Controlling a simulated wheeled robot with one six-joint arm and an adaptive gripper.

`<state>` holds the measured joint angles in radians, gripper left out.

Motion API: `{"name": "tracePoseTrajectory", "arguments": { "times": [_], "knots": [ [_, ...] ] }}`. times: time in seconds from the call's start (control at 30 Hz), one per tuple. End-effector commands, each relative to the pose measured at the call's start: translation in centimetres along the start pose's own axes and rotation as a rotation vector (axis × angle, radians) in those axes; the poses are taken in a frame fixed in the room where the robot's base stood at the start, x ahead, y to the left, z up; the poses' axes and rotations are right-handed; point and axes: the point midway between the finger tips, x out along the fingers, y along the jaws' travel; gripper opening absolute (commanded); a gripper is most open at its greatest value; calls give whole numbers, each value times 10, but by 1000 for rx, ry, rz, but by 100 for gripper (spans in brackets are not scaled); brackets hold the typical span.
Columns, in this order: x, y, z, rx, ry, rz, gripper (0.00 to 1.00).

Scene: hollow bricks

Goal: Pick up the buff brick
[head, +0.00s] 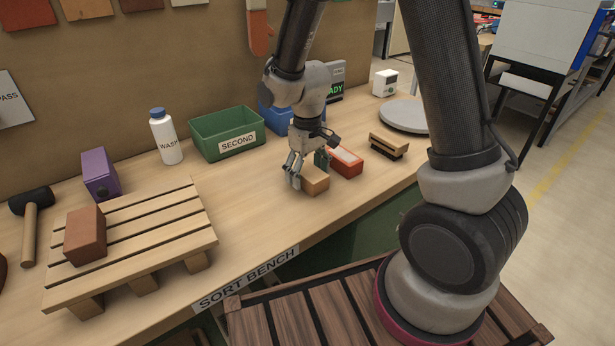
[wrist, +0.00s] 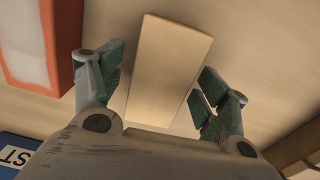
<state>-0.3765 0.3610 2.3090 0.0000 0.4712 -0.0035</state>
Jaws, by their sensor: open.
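The buff brick (head: 316,181) lies on the bench in the head view, near the front edge. My gripper (head: 304,172) is low over the bench at the brick, its fingers pointing down. In the wrist view the buff brick (wrist: 168,70) shows between the two green-padded fingers of my gripper (wrist: 158,88). The jaws are open, with a visible gap between the brick and the right finger. The left finger is close to the brick's side; I cannot tell whether it touches.
An orange-red box with a pale top (head: 345,161) stands close beside the brick, also at the left of the wrist view (wrist: 38,45). A green bin (head: 225,135) and blue bin (head: 275,118) stand behind. A slatted pallet (head: 135,240) bears a reddish-brown brick (head: 85,235) at left.

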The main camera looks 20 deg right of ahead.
Motion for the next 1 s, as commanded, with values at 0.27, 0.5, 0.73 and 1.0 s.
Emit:
{"name": "tracePoseTrajectory", "arguments": {
  "times": [0.27,0.5,0.73,1.0],
  "knots": [
    [0,0,0,0,0,0,28],
    [-1,0,0,0,1,0,9],
    [-15,0,-2,0,5,0,9],
    [-70,0,-2,0,6,0,9]
  ]
}}
